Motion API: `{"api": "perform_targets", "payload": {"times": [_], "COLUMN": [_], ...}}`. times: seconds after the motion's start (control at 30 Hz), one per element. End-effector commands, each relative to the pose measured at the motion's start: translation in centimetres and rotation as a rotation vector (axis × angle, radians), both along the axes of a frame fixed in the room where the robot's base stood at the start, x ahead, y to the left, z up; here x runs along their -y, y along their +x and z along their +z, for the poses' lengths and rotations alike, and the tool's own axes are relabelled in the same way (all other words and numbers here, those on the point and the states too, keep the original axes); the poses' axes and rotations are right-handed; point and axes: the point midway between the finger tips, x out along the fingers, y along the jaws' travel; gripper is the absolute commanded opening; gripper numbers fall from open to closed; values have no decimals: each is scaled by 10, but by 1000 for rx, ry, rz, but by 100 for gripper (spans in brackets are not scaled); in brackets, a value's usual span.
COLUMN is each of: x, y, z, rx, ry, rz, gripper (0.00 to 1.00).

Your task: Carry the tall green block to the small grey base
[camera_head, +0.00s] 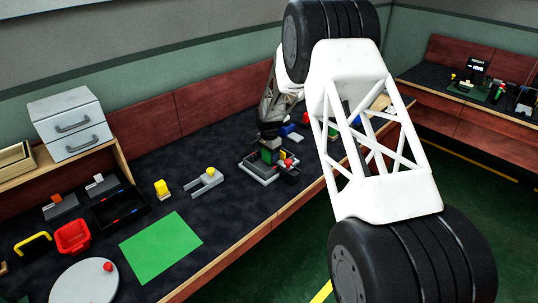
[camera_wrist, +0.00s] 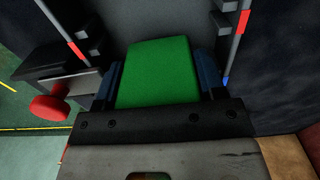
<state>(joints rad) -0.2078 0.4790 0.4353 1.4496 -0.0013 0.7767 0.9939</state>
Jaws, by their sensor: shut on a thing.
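The green block (camera_wrist: 158,72) fills the middle of the wrist view, between the two blue-grey fingers of my gripper (camera_wrist: 160,82). The gripper is shut on it. In the head view my gripper (camera_head: 270,140) points down over a low grey base (camera_head: 256,174) on the dark table. A small part of the green block (camera_head: 267,157) shows under it, above or among the parts on that base. I cannot tell whether the block touches the base. My arm and the nearby parts hide much of this spot.
A U-shaped grey piece (camera_head: 205,184) lies to the left. The green mat (camera_head: 160,245) is clear.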

Motion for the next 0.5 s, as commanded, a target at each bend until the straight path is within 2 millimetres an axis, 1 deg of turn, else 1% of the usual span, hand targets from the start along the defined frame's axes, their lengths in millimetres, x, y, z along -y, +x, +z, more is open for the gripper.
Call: {"api": "perform_targets", "payload": {"times": [0.5], "x": [0], "y": [0], "z": [-7], "rx": [0], "ry": [0], "rz": [0], "gripper": [34]}}
